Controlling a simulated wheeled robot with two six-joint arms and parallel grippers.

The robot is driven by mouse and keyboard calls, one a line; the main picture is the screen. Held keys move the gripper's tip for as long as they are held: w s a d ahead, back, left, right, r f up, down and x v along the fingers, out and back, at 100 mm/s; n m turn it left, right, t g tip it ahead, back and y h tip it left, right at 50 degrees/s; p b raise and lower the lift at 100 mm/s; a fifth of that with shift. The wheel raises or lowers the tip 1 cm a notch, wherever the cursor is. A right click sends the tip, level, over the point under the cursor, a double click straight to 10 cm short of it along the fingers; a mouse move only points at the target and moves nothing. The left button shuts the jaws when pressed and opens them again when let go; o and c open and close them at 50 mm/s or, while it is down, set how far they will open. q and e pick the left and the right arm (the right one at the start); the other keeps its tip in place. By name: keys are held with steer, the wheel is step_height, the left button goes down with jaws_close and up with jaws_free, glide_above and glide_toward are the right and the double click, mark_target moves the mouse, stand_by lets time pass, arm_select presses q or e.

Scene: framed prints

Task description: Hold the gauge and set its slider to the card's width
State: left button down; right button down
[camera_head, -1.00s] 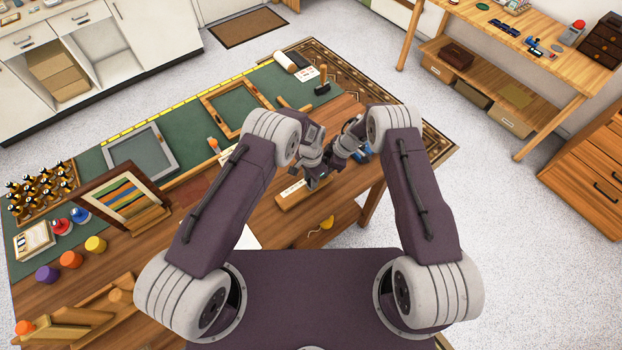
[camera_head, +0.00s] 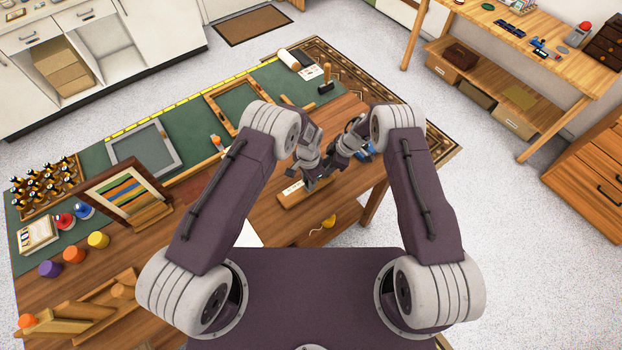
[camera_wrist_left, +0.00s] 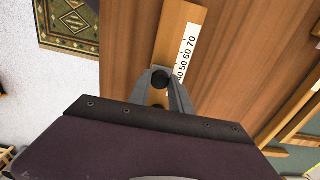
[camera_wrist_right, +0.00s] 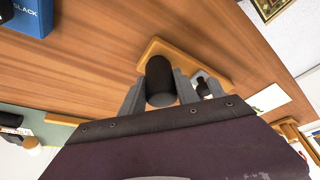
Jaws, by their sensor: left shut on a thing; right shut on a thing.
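The gauge is a wooden strip (camera_wrist_left: 177,35) with a white number scale, seen in the left wrist view; 50, 60 and 70 read clearly. It lies on the table below my grippers in the head view (camera_head: 291,197). My right gripper (camera_wrist_right: 160,88) is shut on a thick black upright grip (camera_wrist_right: 159,72) on the same wooden piece (camera_wrist_right: 185,58). The scale below 40 is hidden. I cannot tell which thing is the card.
A white sheet (camera_head: 247,235) lies left of the gauge, partly behind my left arm. A yellow piece (camera_head: 329,221) lies near the table's front edge. A blue box (camera_wrist_right: 27,14) stands beyond my right gripper.

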arm_select(q)
steer(key=c, duration=1.2)
jaws_free()
steer(key=shift+o, duration=0.2)
steer(key=shift+r, duration=0.1)
arm_select(e)
steer(key=c, duration=0.8)
jaws_free()
steer(key=shift+c, duration=0.2)
arm_select(q)
step_height(320, 180, up, 12)
